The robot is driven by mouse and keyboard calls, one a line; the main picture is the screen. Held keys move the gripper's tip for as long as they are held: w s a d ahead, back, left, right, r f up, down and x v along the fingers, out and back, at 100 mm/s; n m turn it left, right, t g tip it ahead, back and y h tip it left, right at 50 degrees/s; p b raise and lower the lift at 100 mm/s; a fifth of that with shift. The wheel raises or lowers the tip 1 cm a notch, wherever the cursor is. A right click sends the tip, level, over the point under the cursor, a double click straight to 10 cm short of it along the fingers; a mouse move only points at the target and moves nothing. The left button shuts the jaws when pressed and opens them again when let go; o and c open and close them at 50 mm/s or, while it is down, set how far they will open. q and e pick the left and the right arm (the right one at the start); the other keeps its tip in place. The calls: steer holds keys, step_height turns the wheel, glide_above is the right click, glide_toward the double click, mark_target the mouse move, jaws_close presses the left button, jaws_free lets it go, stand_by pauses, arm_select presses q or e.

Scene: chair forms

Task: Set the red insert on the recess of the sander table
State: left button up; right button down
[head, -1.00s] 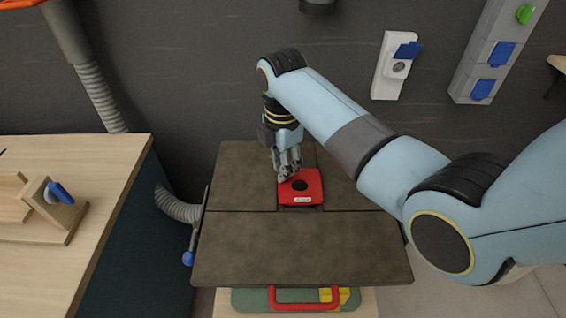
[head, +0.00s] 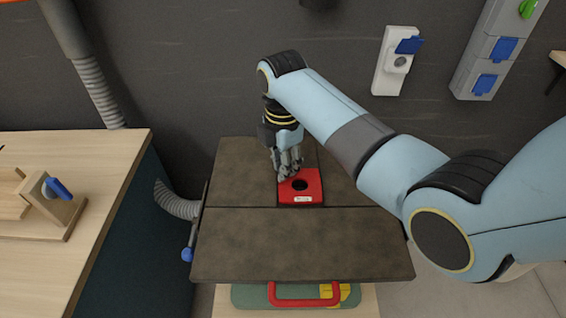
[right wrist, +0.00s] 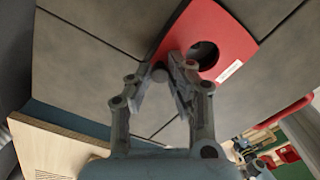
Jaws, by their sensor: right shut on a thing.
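The red insert (head: 301,187) is a flat red plate with a round dark hole and a small white label. It sits at the recess of the dark sander table (head: 300,245), between the table's panels. Whether it is fully seated, I cannot tell. My right gripper (head: 288,176) is at the insert's far left edge, shut on it. In the right wrist view the fingertips (right wrist: 172,72) meet at the edge of the red insert (right wrist: 215,42), beside its hole. My left gripper is not in view.
A wooden bench (head: 60,220) with a blue-handled wooden fixture (head: 52,202) stands at the left. A grey hose (head: 175,202) is beside the table. A green case with a red handle (head: 305,300) lies below the table's front edge. Sockets (head: 398,60) are on the wall.

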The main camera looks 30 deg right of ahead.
steer(key=shift+f+b, duration=0.35)
steer(key=shift+f, duration=0.35)
steer(key=c, duration=1.2)
jaws_free()
steer(key=shift+o, duration=0.2)
step_height(320, 180, up, 12)
